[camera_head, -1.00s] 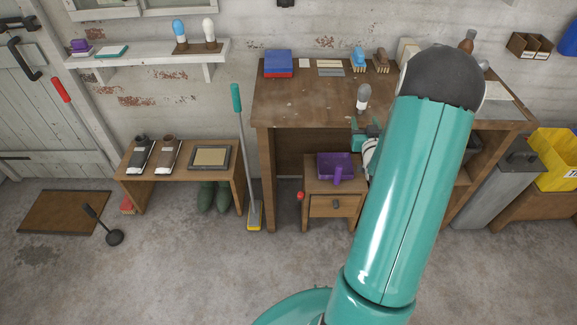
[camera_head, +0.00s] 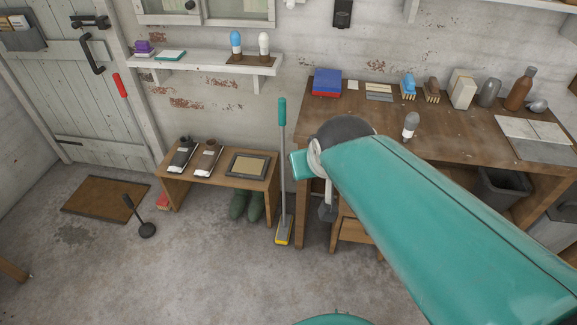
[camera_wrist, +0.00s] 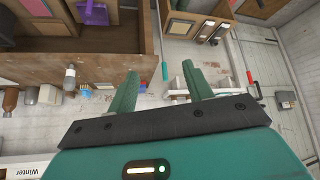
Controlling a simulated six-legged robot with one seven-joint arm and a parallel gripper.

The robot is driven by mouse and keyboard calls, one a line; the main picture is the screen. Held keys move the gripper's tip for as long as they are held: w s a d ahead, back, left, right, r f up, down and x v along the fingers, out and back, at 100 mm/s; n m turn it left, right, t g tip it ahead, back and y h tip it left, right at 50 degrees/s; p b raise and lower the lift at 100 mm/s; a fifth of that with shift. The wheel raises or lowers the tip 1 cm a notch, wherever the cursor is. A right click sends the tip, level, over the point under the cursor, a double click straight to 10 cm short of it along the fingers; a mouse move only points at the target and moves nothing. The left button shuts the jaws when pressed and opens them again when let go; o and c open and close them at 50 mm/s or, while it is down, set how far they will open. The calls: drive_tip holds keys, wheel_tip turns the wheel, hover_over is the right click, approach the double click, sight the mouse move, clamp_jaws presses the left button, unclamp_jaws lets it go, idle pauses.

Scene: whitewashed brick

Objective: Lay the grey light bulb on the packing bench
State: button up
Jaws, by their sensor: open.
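In the head view my arm hides most of the gripper and part of the bench front.
The bench back holds a blue-and-red box (camera_head: 326,82), brushes (camera_head: 408,86), a beige block (camera_head: 462,89) and a brown bottle (camera_head: 520,90). A broom (camera_head: 283,180) leans left of the bench. Blue (camera_head: 236,42) and white (camera_head: 264,43) bulbs stand on the wall shelf.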

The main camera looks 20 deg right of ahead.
drive_tip(key=s+a+n+g+y, duration=0.1)
drive_tip(key=s+a, duration=0.4)
drive_tip(key=s, duration=0.2)
drive_tip(key=shift+s+r+g, duration=0.15)
drive_tip(key=shift+s+g, duration=0.15)
drive_tip(key=shift+s, duration=0.05)
